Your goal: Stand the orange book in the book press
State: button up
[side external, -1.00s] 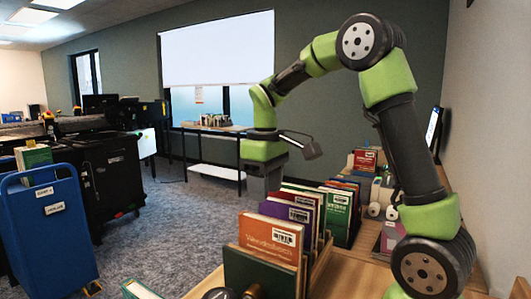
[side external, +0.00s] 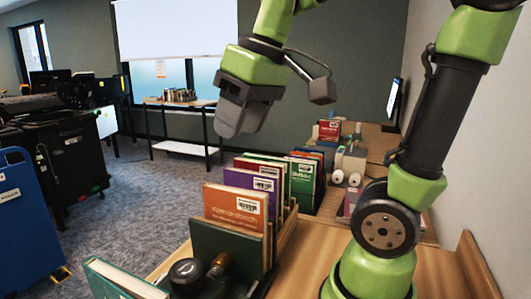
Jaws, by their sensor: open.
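The orange book (side external: 235,207) stands upright with a white barcode label, at the near end of a row of books in a wooden rack. Its lower part is hidden behind a dark green upright board or book (side external: 225,249). My gripper (side external: 238,121) hangs above and behind the orange book in the picture, fingers downward, open and holding nothing. It is clear of the books. A black round knob and a brass one (side external: 218,264) show at the bottom edge; they may belong to the book press, but I cannot tell.
Purple (side external: 252,184), red and green books (side external: 302,180) stand behind the orange one. A green book (side external: 118,280) lies at the lower left. White rollers (side external: 345,178) are on the bench beyond. A blue cart (side external: 30,220) stands at left. The air around my gripper is clear.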

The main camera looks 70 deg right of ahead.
jog(key=s+a+f+m+t+y, duration=0.1)
jog(key=s+a+f+m+t, duration=0.1)
jog(key=s, duration=0.4)
jog(key=shift+a+f+t, duration=0.5)
jog(key=shift+a+f, duration=0.4)
jog(key=shift+a, duration=0.05)
dwell(1.1)
